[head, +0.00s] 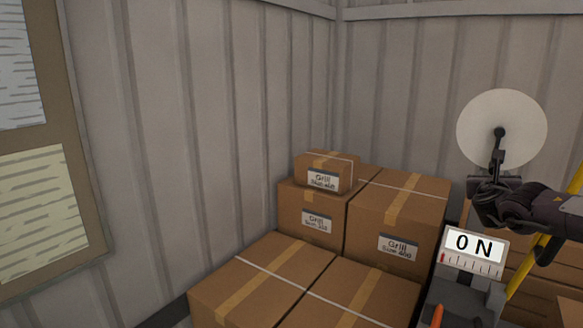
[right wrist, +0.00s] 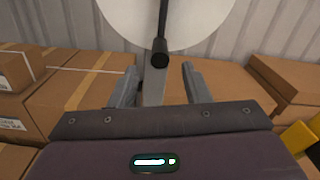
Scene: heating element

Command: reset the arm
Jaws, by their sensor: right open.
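My right gripper (head: 490,188) reaches in from the right edge of the head view, in front of the lower part of a round white dish (head: 515,118) with a dark rod and knob. In the right wrist view its two fingers (right wrist: 160,78) are spread apart. A grey post shows between them, below the dark knob (right wrist: 160,53) and the white dish (right wrist: 195,18). I cannot tell whether the fingers touch the post. My left gripper is not in view.
Cardboard boxes (head: 400,212) labelled "Grill" are stacked in the corner, left of the device. Yellow bars (head: 545,252) and more boxes are at the right. An orange lever-like part (head: 437,315) shows by the device. A framed board (head: 85,165) hangs on the left wall.

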